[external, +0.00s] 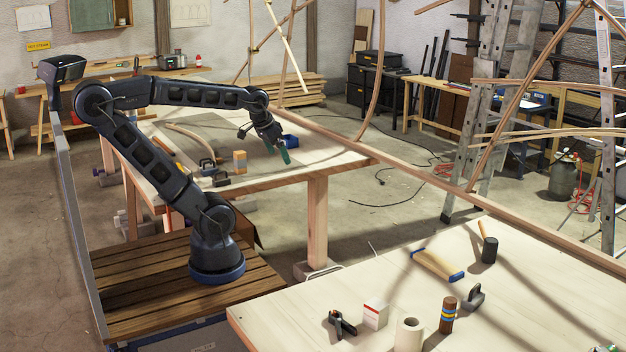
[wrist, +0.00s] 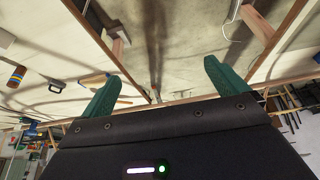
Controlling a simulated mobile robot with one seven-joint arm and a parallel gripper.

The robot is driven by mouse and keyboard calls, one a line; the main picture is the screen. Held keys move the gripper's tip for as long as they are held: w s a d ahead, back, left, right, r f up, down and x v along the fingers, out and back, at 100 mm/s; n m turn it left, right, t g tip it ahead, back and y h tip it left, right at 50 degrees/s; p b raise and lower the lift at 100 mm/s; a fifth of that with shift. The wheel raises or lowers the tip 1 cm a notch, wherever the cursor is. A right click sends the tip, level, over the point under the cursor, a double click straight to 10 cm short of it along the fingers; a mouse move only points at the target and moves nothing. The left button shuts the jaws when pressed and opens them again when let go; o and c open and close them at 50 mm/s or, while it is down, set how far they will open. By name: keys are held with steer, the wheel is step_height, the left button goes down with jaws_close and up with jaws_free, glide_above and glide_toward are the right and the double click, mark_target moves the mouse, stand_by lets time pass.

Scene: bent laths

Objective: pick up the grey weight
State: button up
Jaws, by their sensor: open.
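A dark grey, hooked object, which looks like the grey weight (external: 473,297), lies on the near pale table, right of a striped cylinder. In the wrist view, a dark looped shape at the left looks like the same weight (wrist: 55,86), but it is small. My gripper (external: 266,146) is at the far table, well away to the upper left of that weight. In the wrist view, the green fingers of my gripper (wrist: 160,76) are wide apart with nothing between them.
Around the weight stand a striped cylinder (external: 447,315), a black mallet (external: 489,250), a blue-ended tool (external: 437,265), a white roll (external: 408,336), a red-white box (external: 375,314) and a black clamp (external: 342,323). A long wooden lath (external: 430,180) crosses between the tables.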

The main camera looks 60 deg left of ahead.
steer(key=w+d+r+m, duration=0.2)
steer(key=w+d+m, duration=0.2)
steer(key=w+d, duration=0.9)
steer(key=w+d+f+m+g+h, duration=0.1)
steer(key=w+d+f+m+h, duration=0.2)
steer(key=w+d, duration=0.9)
steer(key=m+g+h, duration=0.1)
steer(key=m+g, duration=0.1)
steer(key=m, duration=0.6)
glide_toward(474, 298)
steer(key=shift+g, duration=0.3)
steer(key=x, duration=0.4)
steer(key=shift+w+a, duration=0.15)
steer(key=shift+w, duration=0.2)
steer(key=shift+a+x, duration=0.1)
steer(key=shift+x, duration=1.25)
steer(key=shift+a+x, duration=0.15)
steer(key=shift+x, duration=1.15)
steer(key=shift+w, duration=0.15)
steer(key=shift+c, duration=0.2)
